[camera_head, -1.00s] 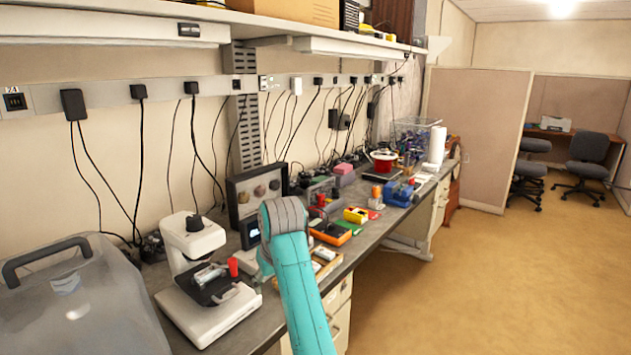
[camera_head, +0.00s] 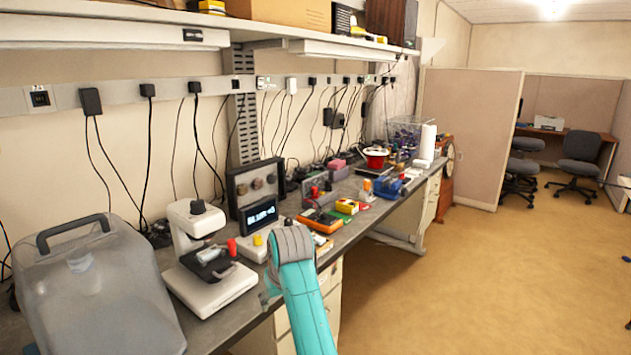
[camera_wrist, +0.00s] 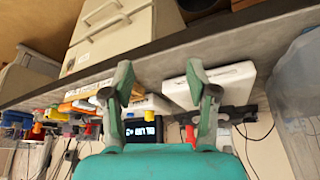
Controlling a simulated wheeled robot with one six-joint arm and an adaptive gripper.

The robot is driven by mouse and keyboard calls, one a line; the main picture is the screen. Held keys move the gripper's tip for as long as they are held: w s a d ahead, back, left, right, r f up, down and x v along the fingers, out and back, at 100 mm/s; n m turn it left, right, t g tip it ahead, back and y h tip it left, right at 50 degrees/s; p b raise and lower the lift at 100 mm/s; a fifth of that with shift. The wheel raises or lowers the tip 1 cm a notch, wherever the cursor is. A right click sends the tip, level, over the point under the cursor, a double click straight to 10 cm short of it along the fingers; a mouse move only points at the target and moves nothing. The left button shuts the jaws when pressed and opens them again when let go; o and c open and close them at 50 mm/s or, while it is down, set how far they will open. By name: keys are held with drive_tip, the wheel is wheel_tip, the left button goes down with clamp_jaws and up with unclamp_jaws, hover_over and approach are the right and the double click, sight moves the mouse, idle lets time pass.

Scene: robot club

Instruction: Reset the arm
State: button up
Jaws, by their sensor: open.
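My gripper (camera_wrist: 159,80) is in the wrist view with its two grey-green fingers spread wide and nothing between them. In that view the bench appears upside down, with the white microscope base (camera_wrist: 222,84) and a small lit display (camera_wrist: 143,131) beyond the fingers. In the head view my teal arm rises at the lower middle, its grey joint in front of the bench edge. My gripper is mostly hidden behind the arm there; only a grey part shows at its left. Nothing is held.
The grey bench (camera_head: 352,232) runs along the left wall, crowded with a clear jug (camera_head: 95,290), a white microscope (camera_head: 205,250) and several small tools. Drawers (camera_head: 327,300) stand under it. Open tan floor (camera_head: 470,280) lies to the right, with office chairs (camera_head: 580,160) behind.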

drive_tip(key=s+d+f+m+t, duration=0.1)
drive_tip(key=s+d+f, duration=0.2)
drive_tip(key=f, duration=0.4)
drive_tip(key=s+d+f+t, duration=0.1)
drive_tip(key=s+d+f, duration=0.2)
drive_tip(key=f, duration=0.5)
drive_tip(key=s+d+f+m+t, duration=0.1)
drive_tip(key=s+d+f, duration=0.25)
drive_tip(key=f, duration=0.35)
drive_tip(key=s+d+f+t, duration=0.1)
drive_tip(key=s+d+f, duration=0.4)
drive_tip(key=s, duration=0.3)
drive_tip(key=s+d+f+t, duration=0.1)
drive_tip(key=s+d+f, duration=0.3)
drive_tip(key=s, duration=0.4)
drive_tip(key=s+d+r+m+t+h, duration=0.1)
drive_tip(key=s+d+r, duration=0.15)
drive_tip(key=s, duration=0.65)
drive_tip(key=s+d+r+m+t, duration=0.15)
drive_tip(key=s+d, duration=0.25)
drive_tip(key=s, duration=0.5)
drive_tip(key=s+d+r+t+h, duration=0.1)
drive_tip(key=s+d+r+t, duration=0.1)
drive_tip(key=s+r, duration=1.3)
drive_tip(key=shift+s+d+r+m+t, duration=0.2)
drive_tip(key=shift+s+r+m+t, duration=0.1)
drive_tip(key=shift+s+m+t, duration=0.2)
